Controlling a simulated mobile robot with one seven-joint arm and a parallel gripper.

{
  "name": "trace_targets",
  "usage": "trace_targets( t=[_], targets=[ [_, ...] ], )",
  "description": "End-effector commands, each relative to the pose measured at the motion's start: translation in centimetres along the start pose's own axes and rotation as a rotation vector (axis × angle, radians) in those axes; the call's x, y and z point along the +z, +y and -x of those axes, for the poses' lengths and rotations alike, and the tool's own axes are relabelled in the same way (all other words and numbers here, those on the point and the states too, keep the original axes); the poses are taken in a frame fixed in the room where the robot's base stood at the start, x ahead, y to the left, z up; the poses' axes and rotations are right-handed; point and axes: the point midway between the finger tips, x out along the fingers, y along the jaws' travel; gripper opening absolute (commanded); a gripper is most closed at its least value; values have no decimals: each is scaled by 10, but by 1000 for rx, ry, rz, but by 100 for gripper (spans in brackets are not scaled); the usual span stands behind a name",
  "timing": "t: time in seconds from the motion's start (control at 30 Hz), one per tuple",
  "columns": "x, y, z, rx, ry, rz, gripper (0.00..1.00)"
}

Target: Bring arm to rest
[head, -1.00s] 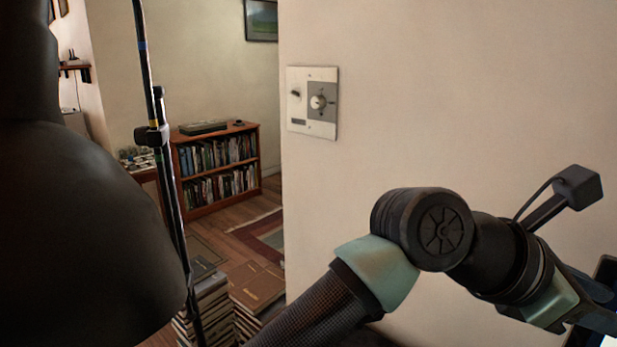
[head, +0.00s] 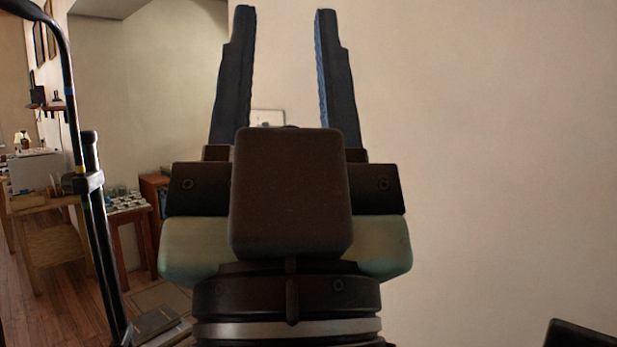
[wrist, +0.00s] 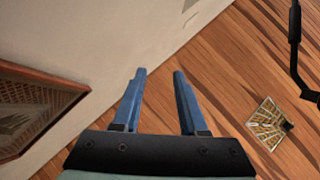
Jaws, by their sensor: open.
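My gripper (head: 284,35) stands upright in the middle of the head view, its two dark fingers pointing up and set wide apart. It is open and nothing is between the fingers. Its body hides most of the wall plate behind it. In the wrist view my gripper (wrist: 157,75) shows two blue fingers apart and empty, with the pale wall and the wooden floor beyond them.
A pale wall (head: 500,150) fills the right side. The wrist view shows a framed picture (wrist: 35,108) and a small patterned object (wrist: 268,122) on the floor (wrist: 225,75).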

Motion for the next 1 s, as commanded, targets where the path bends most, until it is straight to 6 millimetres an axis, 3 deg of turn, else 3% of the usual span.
trace_targets(
  t=[0.03,0.1,0.5,1.0],
  targets=[
    [16,-2,12,8,-82,78,42],
    [-11,-3,-19,6,-58,58,42],
    [-73,-6,-94,4,-57,50,42],
    [-81,-7,-103,4,-56,49,42]
  ],
)
